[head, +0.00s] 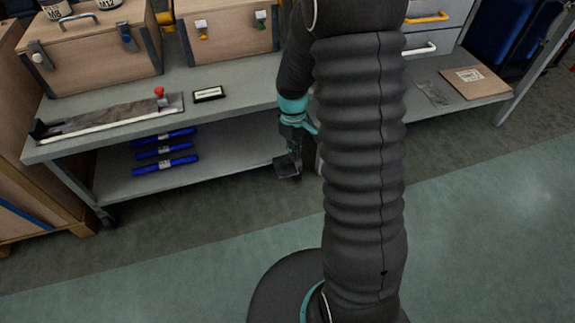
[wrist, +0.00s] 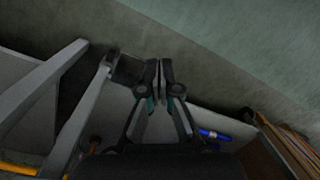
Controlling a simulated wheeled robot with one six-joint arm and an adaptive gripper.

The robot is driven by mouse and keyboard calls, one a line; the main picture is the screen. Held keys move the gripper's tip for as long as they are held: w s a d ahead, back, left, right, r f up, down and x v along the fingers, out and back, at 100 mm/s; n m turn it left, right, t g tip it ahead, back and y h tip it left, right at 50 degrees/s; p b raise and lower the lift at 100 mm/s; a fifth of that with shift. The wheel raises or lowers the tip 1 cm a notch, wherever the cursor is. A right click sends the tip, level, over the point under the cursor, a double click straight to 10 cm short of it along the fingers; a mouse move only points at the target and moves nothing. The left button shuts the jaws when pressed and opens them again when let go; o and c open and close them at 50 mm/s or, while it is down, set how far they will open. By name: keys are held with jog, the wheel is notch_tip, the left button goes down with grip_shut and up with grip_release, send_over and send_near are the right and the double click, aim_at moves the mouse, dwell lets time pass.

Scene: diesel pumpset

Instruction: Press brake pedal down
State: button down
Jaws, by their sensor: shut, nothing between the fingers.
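The brake pedal shows in the wrist view as a dark square pad (wrist: 127,70) on the end of a grey bar. In the head view the pad (head: 285,168) shows low at the front of the bench, below the tabletop. My gripper (wrist: 160,68) is shut and empty, its fingertips together just right of the pad in the wrist view. Whether a finger touches the pad, I cannot tell. In the head view my gripper (head: 293,145) is partly hidden, pointing down at the pedal; my sleeved arm hides the area to its right.
The grey bench (head: 245,82) carries wooden boxes (head: 95,48) and a long metal plate (head: 110,117). Its lower shelf (head: 225,155) holds blue bars (head: 165,150). A wooden crate (head: 30,180) stands at left. Open floor (head: 160,275) lies in front.

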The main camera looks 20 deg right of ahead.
jog(key=w+f+n, duration=0.4)
jog(key=f, duration=0.3)
jog(key=n+t, duration=0.2)
jog(key=n, duration=0.6)
send_over(288, 171)
jog(key=shift+r, duration=0.15)
notch_tip(288, 171, down, 14)
jog(key=shift+a, duration=0.1)
